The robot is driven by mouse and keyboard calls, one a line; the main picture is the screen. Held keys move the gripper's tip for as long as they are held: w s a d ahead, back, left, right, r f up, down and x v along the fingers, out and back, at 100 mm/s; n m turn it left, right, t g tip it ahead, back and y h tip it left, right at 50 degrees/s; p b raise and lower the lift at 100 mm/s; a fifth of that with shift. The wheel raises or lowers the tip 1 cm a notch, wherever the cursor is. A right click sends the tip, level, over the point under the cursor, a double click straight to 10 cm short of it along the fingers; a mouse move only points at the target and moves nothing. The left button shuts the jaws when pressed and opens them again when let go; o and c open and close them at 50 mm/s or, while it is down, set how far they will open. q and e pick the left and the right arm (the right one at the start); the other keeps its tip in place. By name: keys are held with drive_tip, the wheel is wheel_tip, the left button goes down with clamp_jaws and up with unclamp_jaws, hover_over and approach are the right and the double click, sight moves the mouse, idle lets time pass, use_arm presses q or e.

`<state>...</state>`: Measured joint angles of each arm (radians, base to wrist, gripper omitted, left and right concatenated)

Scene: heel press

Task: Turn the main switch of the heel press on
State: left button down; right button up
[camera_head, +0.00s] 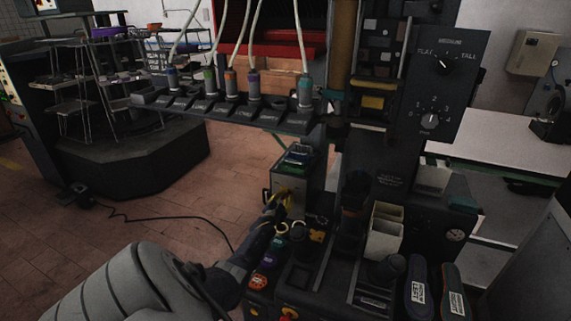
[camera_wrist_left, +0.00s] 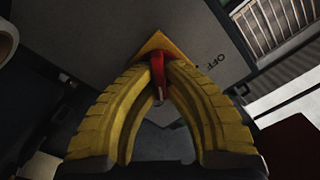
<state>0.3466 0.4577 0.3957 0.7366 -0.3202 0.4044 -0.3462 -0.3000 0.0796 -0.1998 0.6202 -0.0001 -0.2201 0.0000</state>
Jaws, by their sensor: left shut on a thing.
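The main switch (camera_wrist_left: 158,68) shows in the left wrist view as a red handle on a yellow plate (camera_wrist_left: 154,44). The plate is on a grey box with the word OFF printed to its right. My left gripper (camera_wrist_left: 160,75) has its yellow fingers closed on the red handle from both sides. In the head view the left gripper (camera_head: 285,198) is at the front of the grey switch box (camera_head: 289,178), which stands on the heel press (camera_head: 380,175). There the fingers hide the red handle. My right gripper is not in view.
A row of coloured connectors with hoses (camera_head: 230,85) stands above the switch box. A panel with two dials (camera_head: 440,85) is at upper right. Pale bins (camera_head: 384,232) and two labelled dark shoe-shaped pieces (camera_head: 456,290) are to the right. Tiled floor (camera_head: 160,195) lies open at left.

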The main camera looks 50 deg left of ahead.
use_arm(q)
drive_tip(key=shift+m, duration=0.5)
drive_tip(key=c, duration=1.5)
unclamp_jaws()
drive_tip(key=shift+o, duration=0.2)
drive_tip(key=v, duration=1.2)
drive_tip(key=shift+a, duration=0.1)
